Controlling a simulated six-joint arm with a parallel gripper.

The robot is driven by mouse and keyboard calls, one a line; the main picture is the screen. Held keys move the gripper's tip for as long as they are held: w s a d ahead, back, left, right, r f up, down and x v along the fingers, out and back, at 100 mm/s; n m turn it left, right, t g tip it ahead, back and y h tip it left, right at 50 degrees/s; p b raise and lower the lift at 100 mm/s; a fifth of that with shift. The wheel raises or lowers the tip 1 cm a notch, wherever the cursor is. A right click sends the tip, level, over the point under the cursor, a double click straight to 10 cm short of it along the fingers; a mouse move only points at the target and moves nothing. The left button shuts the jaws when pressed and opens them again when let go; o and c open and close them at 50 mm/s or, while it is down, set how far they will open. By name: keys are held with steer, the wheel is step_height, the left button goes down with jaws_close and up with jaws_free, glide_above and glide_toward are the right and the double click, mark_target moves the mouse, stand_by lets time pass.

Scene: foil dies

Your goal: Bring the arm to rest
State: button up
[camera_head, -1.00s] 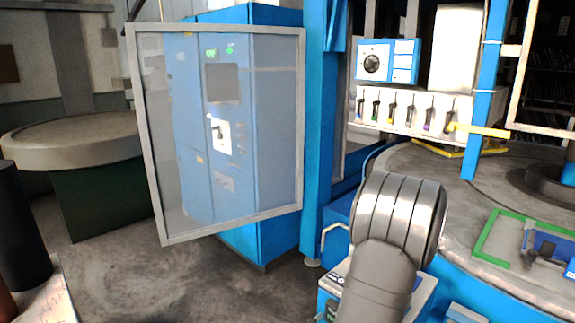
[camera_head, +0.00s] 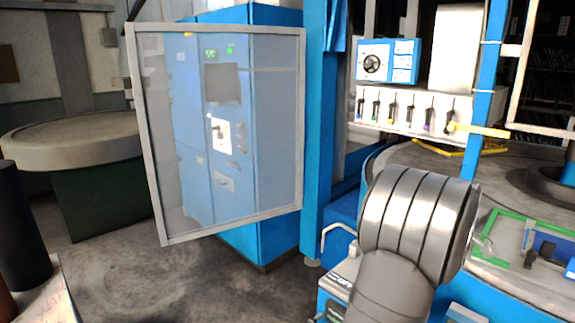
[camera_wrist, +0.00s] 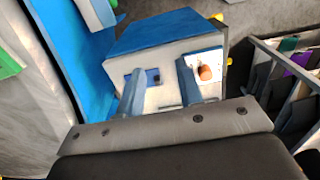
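My gripper (camera_wrist: 158,85) shows in the wrist view with its two grey fingers apart and nothing held between them. Beyond the fingertips is a blue-topped box (camera_wrist: 165,38) with a pale front and an orange round knob (camera_wrist: 207,72) on a white plate. I cannot tell how far the fingertips are from the box. In the head view my silver arm link (camera_head: 415,225) fills the lower right, and the gripper itself is hidden.
A round bench (camera_head: 480,170) with a green frame (camera_head: 490,265) stands at the right. A white rack (camera_head: 420,105) with several coloured-tip tools stands behind it. A blue cabinet behind a clear framed panel (camera_head: 302,120) is at centre left. Bare floor (camera_head: 150,280) lies at lower left.

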steer(key=w+a+r, duration=0.1)
steer(key=w+a, duration=0.1)
steer(key=a, duration=0.4)
steer(key=w+a+r, duration=0.2)
steer(key=a, duration=0.4)
steer(key=w+a+f, duration=0.3)
steer(key=w, duration=0.1)
steer(key=w+a+f, duration=0.4)
steer(key=shift+a+f, duration=0.15)
steer(key=shift+a, duration=0.15)
step_height(320, 180, down, 2)
steer(key=shift+f, duration=0.45)
